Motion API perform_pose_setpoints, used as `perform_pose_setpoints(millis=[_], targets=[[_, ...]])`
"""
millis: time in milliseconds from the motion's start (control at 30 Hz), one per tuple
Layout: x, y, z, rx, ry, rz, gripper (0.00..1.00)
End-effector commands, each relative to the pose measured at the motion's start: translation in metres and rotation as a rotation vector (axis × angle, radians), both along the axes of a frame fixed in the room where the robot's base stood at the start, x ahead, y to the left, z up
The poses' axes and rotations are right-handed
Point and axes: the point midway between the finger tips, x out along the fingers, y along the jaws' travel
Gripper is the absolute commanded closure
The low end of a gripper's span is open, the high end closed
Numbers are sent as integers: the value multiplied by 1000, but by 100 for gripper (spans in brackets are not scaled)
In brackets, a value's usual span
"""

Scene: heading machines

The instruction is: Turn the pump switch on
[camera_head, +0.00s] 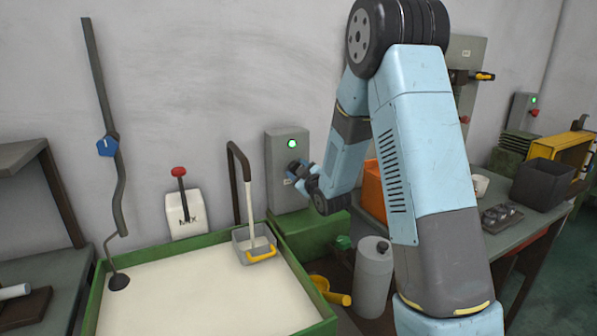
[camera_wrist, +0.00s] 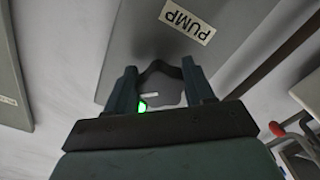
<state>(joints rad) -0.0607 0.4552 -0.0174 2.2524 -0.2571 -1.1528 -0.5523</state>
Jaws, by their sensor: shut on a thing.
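The pump switch box (camera_head: 286,160) is a grey box on the wall behind the green tank, with a lit green lamp (camera_head: 291,144) near its top. My gripper (camera_head: 296,178) is at the front of this box, below the lamp. In the wrist view the box face carries a PUMP label (camera_wrist: 187,22), and the green lamp (camera_wrist: 142,106) glows beside one finger. My gripper (camera_wrist: 162,82) is shut on the switch knob (camera_wrist: 168,90), a grey piece with a white mark between the fingers. The fingers and wrist hide part of the knob, and its exact angle is hard to tell.
A MIX lever box (camera_head: 184,214) is to the left.

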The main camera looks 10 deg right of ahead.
Motion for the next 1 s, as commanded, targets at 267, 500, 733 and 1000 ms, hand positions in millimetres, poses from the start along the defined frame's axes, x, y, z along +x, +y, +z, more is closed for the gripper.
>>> perform_pose_setpoints(millis=[267,500,733,1000], targets=[[-3,1,-7,248,85,-1,77],[-3,3,-7,448,142,-2,77],[-3,4,-7,589,183,-3,77],[-4,4,-8,680,208,-4,77]])
